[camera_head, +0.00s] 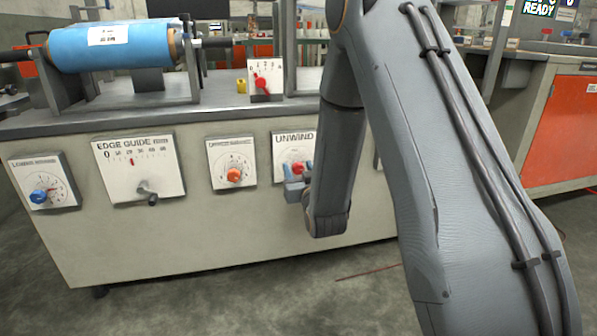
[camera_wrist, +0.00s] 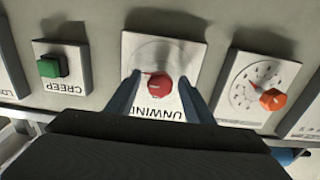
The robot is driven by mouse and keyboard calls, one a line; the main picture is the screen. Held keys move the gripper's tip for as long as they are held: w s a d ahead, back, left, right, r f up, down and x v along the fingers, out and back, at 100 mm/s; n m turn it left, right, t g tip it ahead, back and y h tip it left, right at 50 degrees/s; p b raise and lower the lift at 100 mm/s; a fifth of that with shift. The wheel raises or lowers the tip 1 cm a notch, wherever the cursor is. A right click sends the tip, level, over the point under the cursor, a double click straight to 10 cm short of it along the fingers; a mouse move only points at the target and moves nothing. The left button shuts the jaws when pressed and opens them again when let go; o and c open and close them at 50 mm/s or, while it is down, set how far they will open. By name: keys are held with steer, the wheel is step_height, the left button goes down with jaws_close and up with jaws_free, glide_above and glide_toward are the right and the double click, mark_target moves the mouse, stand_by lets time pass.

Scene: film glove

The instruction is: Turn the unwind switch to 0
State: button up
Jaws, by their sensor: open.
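The unwind switch is a red knob (camera_wrist: 159,84) on a white plate (camera_wrist: 183,52) lettered UNWIND, which appears upside down in the wrist view. In the head view the red knob (camera_head: 298,168) shows on the UNWIND plate (camera_head: 294,138), partly hidden by my gripper and arm. My gripper (camera_wrist: 160,90) is open, with one blue-grey finger on each side of the knob. I cannot tell whether either finger touches it. In the head view my gripper (camera_head: 293,185) is at the panel front. The plate's position marks are too unclear to read.
An orange knob (camera_head: 234,175) is on the plate left of UNWIND. Further left are the EDGE GUIDE lever (camera_head: 148,193) and a blue knob (camera_head: 39,196). A green CREEP button (camera_wrist: 50,67) is on the other side. A blue roll (camera_head: 110,45) lies on the bench above.

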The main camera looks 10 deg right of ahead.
steer(key=c, duration=1.1)
steer(key=shift+o, duration=0.3)
steer(key=n+p, duration=0.3)
steer(key=shift+r+n, duration=0.1)
steer(key=shift+n, duration=0.3)
steer(key=n+p, duration=0.3)
steer(key=n, duration=0.2)
steer(key=n+p, duration=0.3)
steer(key=n, duration=0.2)
steer(key=shift+a+f+n+p, duration=0.1)
steer(key=shift+f+n+p, duration=0.1)
steer(key=shift+n+p, duration=1.5)
steer(key=shift+n+b, duration=0.4)
steer(key=shift+n, duration=0.1)
